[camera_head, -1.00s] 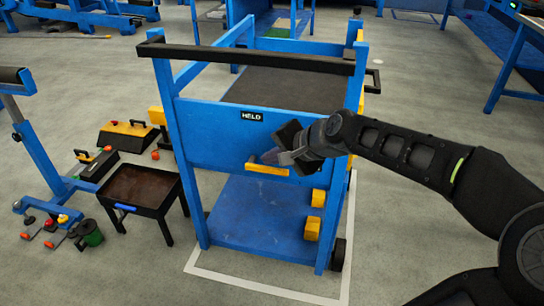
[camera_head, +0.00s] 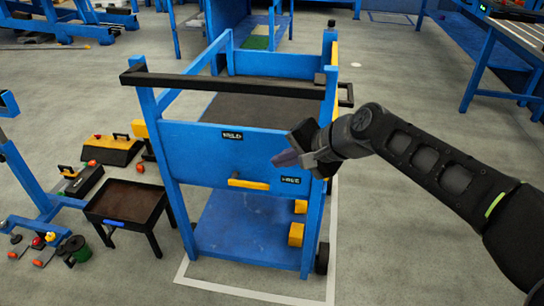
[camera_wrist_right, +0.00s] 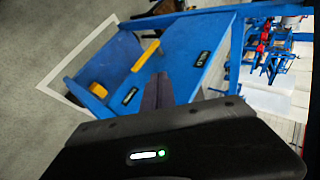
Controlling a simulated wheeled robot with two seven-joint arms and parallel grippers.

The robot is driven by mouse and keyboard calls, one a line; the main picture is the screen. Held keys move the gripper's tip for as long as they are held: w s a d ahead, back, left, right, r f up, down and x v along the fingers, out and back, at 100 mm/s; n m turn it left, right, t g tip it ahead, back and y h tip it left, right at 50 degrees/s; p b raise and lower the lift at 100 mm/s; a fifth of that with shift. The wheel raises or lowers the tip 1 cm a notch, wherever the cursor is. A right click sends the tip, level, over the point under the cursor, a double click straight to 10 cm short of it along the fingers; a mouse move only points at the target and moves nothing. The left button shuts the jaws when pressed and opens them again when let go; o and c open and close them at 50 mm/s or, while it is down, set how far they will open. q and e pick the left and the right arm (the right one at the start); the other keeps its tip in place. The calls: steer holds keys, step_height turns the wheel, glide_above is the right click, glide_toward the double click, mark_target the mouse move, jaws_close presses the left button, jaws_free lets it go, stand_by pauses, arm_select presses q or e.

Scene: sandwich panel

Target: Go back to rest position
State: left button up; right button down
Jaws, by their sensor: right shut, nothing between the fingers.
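My right gripper (camera_head: 294,158) is shut and empty in front of the blue cart (camera_head: 210,140), near the right end of its front panel. In the right wrist view its shut fingers (camera_wrist_right: 157,92) point toward that panel, between two dark labels. The yellow handle (camera_head: 249,184) on the panel is to the left of and below the gripper, apart from it. It also shows in the right wrist view (camera_wrist_right: 145,56). My left gripper is not in view.
The cart's black bar (camera_head: 230,86) runs across its front top. A workbench (camera_head: 500,60) is at the back right. Grey floor is free at the right.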

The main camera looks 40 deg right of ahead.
stand_by(0.6)
steer(key=w+a+f+n+g, duration=0.2)
steer(key=w+a+f+n, duration=0.2)
steer(key=a+f, duration=0.65)
steer(key=w+a+f+n+g, duration=0.3)
steer(key=w+a+f, duration=0.15)
steer(key=f, duration=1.15)
steer(key=s+a+f+n+g+y, duration=0.35)
steer(key=s+a+f+n, duration=0.35)
steer(key=s+a+f, duration=1.15)
step_height(320, 180, up, 21)
steer(key=w+a+p, duration=0.1)
steer(key=a+p, duration=0.1)
steer(key=p, duration=2)
steer(key=shift+r, duration=0.15)
steer(key=shift+a+g, duration=0.1)
steer(key=shift+g, duration=0.15)
